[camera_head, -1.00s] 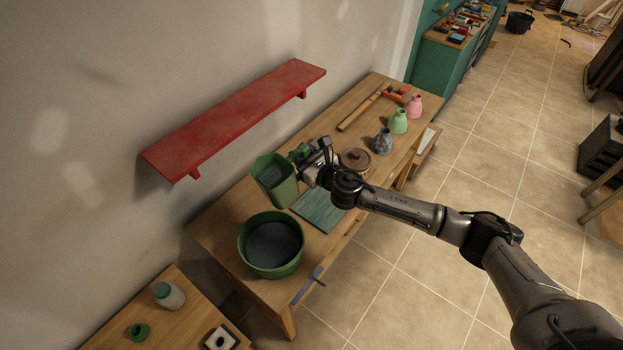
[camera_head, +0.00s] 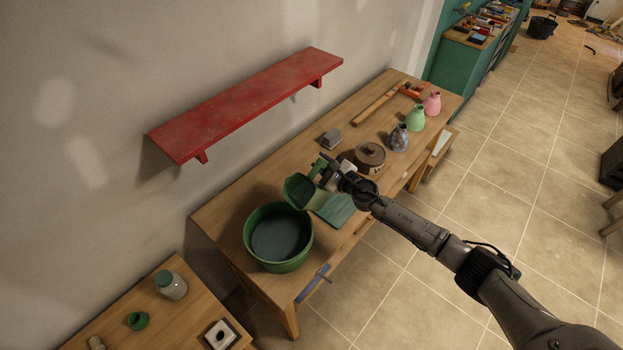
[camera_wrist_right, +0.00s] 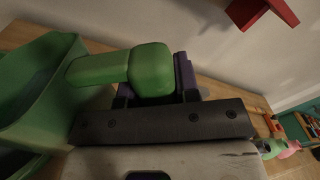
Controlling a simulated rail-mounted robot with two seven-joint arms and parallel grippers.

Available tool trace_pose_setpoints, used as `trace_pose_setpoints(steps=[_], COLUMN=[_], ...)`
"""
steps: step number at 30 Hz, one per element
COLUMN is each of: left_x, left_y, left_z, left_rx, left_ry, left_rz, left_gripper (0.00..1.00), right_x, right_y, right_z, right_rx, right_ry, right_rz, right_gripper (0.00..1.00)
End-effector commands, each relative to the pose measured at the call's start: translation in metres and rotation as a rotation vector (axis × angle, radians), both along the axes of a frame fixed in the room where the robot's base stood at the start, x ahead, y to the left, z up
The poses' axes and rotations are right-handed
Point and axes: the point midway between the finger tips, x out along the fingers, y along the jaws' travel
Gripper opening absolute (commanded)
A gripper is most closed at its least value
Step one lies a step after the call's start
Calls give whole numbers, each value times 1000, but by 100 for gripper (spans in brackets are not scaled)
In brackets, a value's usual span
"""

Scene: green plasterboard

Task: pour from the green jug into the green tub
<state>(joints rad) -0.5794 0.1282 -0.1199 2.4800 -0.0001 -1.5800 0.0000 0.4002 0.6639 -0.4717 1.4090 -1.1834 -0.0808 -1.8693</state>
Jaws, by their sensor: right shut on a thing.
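The green jug (camera_head: 300,190) is held by its handle in my right gripper (camera_head: 324,170), which is shut on it. The jug is tilted, its mouth toward the green tub. The green tub (camera_head: 273,268) stands upright on the wooden table at its near-left end, with a dark blue-grey content inside. The jug's lip is just above the tub's far-right rim; I cannot tell whether they touch, and no stream shows. In the right wrist view, the jug (camera_wrist_right: 45,95) is on the left, with its handle between the fingers (camera_wrist_right: 150,85). My left gripper is not in view.
A teal board (camera_head: 336,209) lies right of the tub. A lidded brown pot (camera_head: 370,157), a grey block (camera_head: 331,138) and several vases (camera_head: 416,118) stand farther along the table. A red shelf (camera_head: 250,103) juts from the wall above the table.

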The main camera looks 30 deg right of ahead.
Motion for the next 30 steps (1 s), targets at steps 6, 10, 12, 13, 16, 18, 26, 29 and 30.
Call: trace_pose_setpoints(steps=[6,10,12,13,16,18,26,29,30], left_x=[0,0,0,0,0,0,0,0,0], left_y=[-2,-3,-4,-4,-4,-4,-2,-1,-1], left_z=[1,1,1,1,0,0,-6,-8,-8], left_rx=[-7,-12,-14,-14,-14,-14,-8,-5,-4], left_ry=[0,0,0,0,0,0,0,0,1], left_rz=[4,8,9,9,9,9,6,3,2], left_gripper=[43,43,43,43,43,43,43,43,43], right_x=[0,0,0,0,0,0,0,0,0], right_y=[0,0,0,0,0,0,-1,-1,-1], right_z=[1,1,1,1,1,0,-5,-7,-7], right_rx=[3,4,4,5,5,5,5,5,5], right_ry=[-1,-1,-1,0,0,0,0,0,0], right_rz=[0,0,0,0,0,0,0,0,0], right_gripper=[0,0,0,0,0,0,0,0,0])
